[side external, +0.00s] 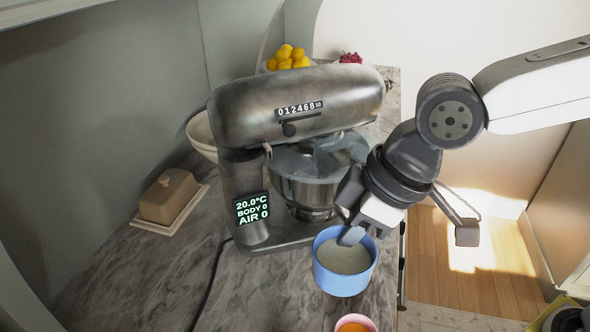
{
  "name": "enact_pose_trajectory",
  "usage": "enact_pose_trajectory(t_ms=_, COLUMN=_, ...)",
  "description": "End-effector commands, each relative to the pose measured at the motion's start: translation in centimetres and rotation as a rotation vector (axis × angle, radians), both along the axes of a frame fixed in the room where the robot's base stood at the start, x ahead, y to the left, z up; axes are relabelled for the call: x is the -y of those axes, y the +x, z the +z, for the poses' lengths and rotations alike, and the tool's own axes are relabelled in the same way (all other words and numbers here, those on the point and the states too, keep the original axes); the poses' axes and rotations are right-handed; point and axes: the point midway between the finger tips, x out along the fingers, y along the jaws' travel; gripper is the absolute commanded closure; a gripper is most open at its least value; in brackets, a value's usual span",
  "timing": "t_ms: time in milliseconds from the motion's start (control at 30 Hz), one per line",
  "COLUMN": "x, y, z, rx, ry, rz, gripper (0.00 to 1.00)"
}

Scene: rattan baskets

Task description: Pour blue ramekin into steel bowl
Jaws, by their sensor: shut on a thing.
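The blue ramekin (341,282) is in the lower middle of the side external view, with a pale grey-beige content inside. My gripper (352,236) is shut on the ramekin's rim, one finger reaching inside the cup. The ramekin looks close to upright, in front of the mixer; I cannot tell how high it is above the counter. The steel bowl (303,192) sits under the head of the stand mixer (290,105), up and to the left of the ramekin. A greyish translucent cover is around its top, and my gripper partly hides its right side.
A pink cup (368,319) with orange content stands at the bottom edge. A butter dish (170,197) is on the left, a pale bowl (200,128) behind the mixer. Lemons (287,57) and red fruit (350,58) are at the back. A black cord crosses the marble counter (150,270).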

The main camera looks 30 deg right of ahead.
Motion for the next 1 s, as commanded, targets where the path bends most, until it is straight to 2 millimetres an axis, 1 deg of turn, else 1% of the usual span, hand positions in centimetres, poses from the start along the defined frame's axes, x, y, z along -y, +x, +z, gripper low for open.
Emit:
enact_pose_trajectory(t_ms=33, x=-0.1, y=0.1, z=1.8, rx=0.007, ry=0.006, rz=-0.001, gripper=1.00)
enact_pose_trajectory(t_ms=100, x=0.0, y=0.1, z=3.8, rx=0.007, ry=0.006, rz=0.000, gripper=1.00)
enact_pose_trajectory(t_ms=200, x=0.0, y=0.0, z=6.3, rx=0.005, ry=0.003, rz=0.000, gripper=1.00)
enact_pose_trajectory(t_ms=333, x=0.0, y=0.0, z=9.0, rx=0.003, ry=0.004, rz=0.000, gripper=1.00)
enact_pose_trajectory(t_ms=500, x=0.0, y=0.0, z=11.7, rx=0.003, ry=0.003, rz=0.000, gripper=1.00)
enact_pose_trajectory(t_ms=567, x=0.5, y=0.9, z=11.3, rx=-0.001, ry=-0.001, rz=0.005, gripper=1.00)
enact_pose_trajectory(t_ms=767, x=1.7, y=3.3, z=11.4, rx=-0.003, ry=0.001, rz=0.036, gripper=1.00)
enact_pose_trajectory(t_ms=867, x=2.7, y=4.9, z=11.4, rx=-0.003, ry=0.001, rz=0.056, gripper=1.00)
enact_pose_trajectory(t_ms=1000, x=4.5, y=7.4, z=11.4, rx=-0.004, ry=0.001, rz=0.094, gripper=1.00)
